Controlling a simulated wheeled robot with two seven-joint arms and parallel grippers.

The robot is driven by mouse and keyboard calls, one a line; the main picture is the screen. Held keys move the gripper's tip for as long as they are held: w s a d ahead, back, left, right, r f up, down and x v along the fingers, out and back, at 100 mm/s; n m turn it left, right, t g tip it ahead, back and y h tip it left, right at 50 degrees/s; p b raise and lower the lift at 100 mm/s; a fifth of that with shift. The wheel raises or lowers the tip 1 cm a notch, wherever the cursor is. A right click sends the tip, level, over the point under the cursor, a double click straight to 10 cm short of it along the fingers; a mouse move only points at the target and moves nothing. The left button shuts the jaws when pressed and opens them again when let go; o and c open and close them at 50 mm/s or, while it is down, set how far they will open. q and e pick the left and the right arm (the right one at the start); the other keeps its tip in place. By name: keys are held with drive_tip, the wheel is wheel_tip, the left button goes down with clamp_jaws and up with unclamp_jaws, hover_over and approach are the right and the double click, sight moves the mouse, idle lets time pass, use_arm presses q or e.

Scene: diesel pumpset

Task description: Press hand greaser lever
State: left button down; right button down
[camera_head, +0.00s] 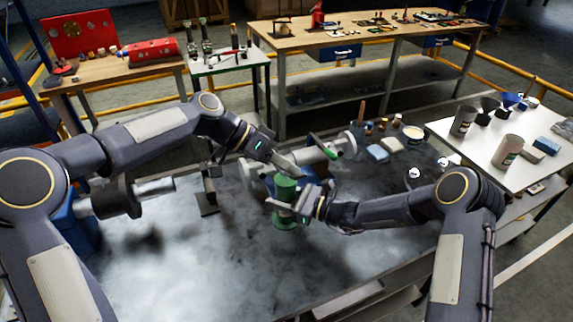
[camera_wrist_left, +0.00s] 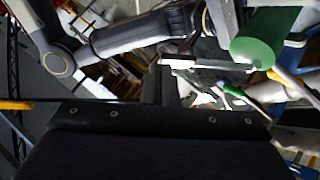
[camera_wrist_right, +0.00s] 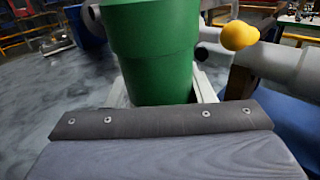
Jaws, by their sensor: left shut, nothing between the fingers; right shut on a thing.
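The green hand greaser (camera_head: 285,187) stands upright near the middle of the grey bench. Its green body fills the upper middle of the right wrist view (camera_wrist_right: 155,55) and shows at upper right in the left wrist view (camera_wrist_left: 265,38). My right gripper (camera_head: 280,206) is shut on the greaser body, with pale fingers on both sides of it. My left gripper (camera_head: 302,174) is shut and empty, its fingers close above the greaser's top. I cannot tell whether they touch it. A yellow knob (camera_wrist_right: 239,35) shows beside the greaser; I cannot tell whether it belongs to the lever.
Grey pump parts with a green handle (camera_head: 331,152) lie just behind the greaser. A dark stand (camera_head: 208,195) is to its left. A white table (camera_head: 470,150) with cups and funnels is at right. The bench front is clear. Tool benches stand at the back.

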idle(0.4)
use_arm(q)
drive_tip(key=s+d+f+m+t+y, duration=0.1)
drive_tip(key=s+f+m+t+y, duration=0.2)
drive_tip(key=f+t, duration=0.3)
wheel_tip(320, 180, down, 4)
drive_tip(key=shift+s+d+m, duration=0.3)
drive_tip(key=shift+s+m, duration=0.2)
drive_tip(key=shift+s, duration=0.2)
drive_tip(key=shift+s+f, duration=0.1)
drive_tip(key=shift+f, duration=0.1)
idle(0.3)
